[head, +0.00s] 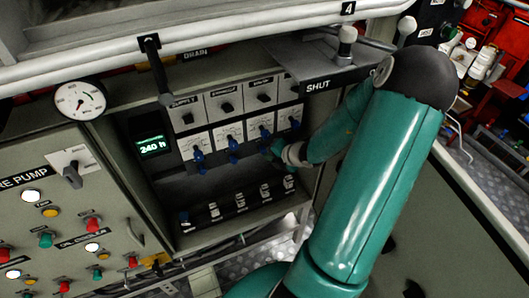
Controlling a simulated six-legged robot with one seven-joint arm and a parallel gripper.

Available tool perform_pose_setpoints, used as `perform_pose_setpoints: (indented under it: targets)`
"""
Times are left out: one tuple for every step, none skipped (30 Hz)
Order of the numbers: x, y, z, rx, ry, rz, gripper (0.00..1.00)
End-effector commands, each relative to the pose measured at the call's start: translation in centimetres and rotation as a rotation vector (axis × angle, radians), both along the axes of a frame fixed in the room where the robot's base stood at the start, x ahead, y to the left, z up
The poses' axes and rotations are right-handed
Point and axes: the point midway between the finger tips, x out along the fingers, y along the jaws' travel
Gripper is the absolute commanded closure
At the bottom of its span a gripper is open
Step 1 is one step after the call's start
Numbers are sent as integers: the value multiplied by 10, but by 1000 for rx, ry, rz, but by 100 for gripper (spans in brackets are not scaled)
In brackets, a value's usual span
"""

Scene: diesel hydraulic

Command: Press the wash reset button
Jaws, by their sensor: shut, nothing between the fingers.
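I cannot pick out a wash reset button by its label; the small labels are too blurred to read. A recessed cabinet (186,160) holds a small lit display (152,146) that reads "240 h" in green. To its right are labelled switch plates with dark knobs (227,107) above a row of blue-handled valves (233,148). My teal arm reaches in from the right, and my gripper (271,149) is at the right end of the valve row. It is small and dark here, and looks shut and empty. I cannot tell whether it touches a valve.
The left panel (27,149) carries a round gauge (80,100), a rotary switch (73,177) and several coloured buttons (46,240). A black lever (157,70) hangs before the cabinet's upper left. A row of black switches (240,205) lies below the valves. A "SHUT" shelf (320,84) overhangs at right.

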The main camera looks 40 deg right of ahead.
Motion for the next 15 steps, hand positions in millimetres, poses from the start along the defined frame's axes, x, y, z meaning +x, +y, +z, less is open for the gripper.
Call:
perform_pose_setpoints:
  targets:
    - [0,0,0,0,0,0,100]
    - [1,0,0,0,0,0,100]
    - [1,0,0,0,0,0,100]
    - [1,0,0,0,0,0,100]
    - [2,-1,0,0,0,0,100]
    - [2,-1,0,0,0,0,100]
    - [2,-1,0,0,0,0,100]
    - [3,-1,0,0,0,0,100]
    - [3,-1,0,0,0,0,100]
    - [3,-1,0,0,0,0,100]
    - [4,-1,0,0,0,0,100]
    - [4,-1,0,0,0,0,100]
    - [4,-1,0,0,0,0,100]
    - [5,-2,0,0,0,0,100]
    - [5,-2,0,0,0,0,100]
